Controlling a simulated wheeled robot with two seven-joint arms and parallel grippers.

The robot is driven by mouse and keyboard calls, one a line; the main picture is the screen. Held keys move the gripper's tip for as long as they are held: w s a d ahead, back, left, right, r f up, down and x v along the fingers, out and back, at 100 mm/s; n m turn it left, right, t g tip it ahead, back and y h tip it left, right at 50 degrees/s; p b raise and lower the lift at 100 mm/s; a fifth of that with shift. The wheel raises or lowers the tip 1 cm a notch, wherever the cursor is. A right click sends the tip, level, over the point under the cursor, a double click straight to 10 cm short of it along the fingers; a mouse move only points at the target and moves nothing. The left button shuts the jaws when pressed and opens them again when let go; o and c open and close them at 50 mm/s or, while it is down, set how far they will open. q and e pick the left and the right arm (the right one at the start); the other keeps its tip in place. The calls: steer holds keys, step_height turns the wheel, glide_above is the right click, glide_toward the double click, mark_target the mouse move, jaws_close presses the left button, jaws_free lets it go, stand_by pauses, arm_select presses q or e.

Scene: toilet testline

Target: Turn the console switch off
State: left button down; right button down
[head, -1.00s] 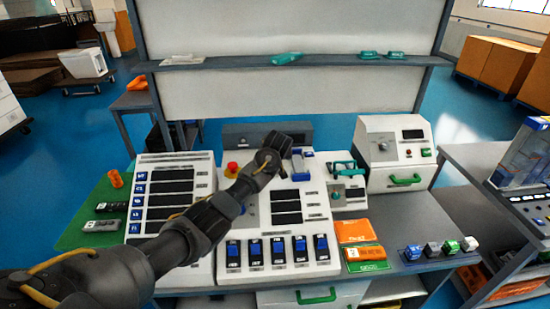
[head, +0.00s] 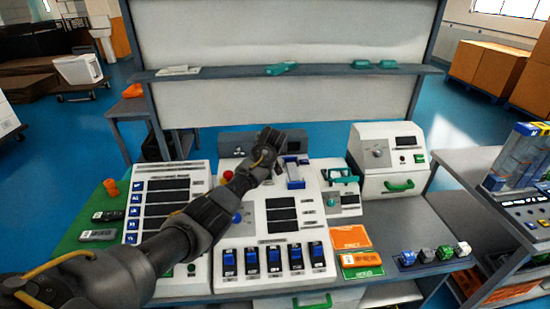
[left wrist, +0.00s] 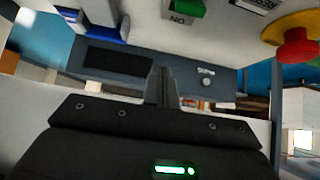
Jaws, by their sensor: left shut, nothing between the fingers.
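The white console (head: 314,205) stands in the middle of the bench, with a row of blue rocker switches (head: 274,259) along its front edge and dark panels above. A white and blue lever-like part (head: 294,174) is on its upper right; blue and white parts also show in the left wrist view (left wrist: 92,28). A red button (head: 228,176) sits at its upper left, seen on a yellow base in the left wrist view (left wrist: 297,44). A green piece with an upside-down ON label (left wrist: 185,10) lies between them. My left gripper (head: 272,136) is shut and empty above the console's upper part. My arm hides part of the panel.
A second white panel (head: 142,184) is left of the console. A small unit with a teal handle (head: 343,177) and a white box with a green handle (head: 399,187) are right. Orange and green cards (head: 352,238) and several small blocks (head: 407,258) lie at front right.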

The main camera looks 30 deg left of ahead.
arm_select(q)
steer(key=s+d+r+b, duration=0.2)
steer(key=s+d+r, duration=0.2)
steer(key=s, duration=0.3)
steer(key=shift+s+d+b, duration=0.15)
steer(key=shift+s+b, duration=0.05)
steer(key=shift+b, duration=0.2)
stand_by(0.3)
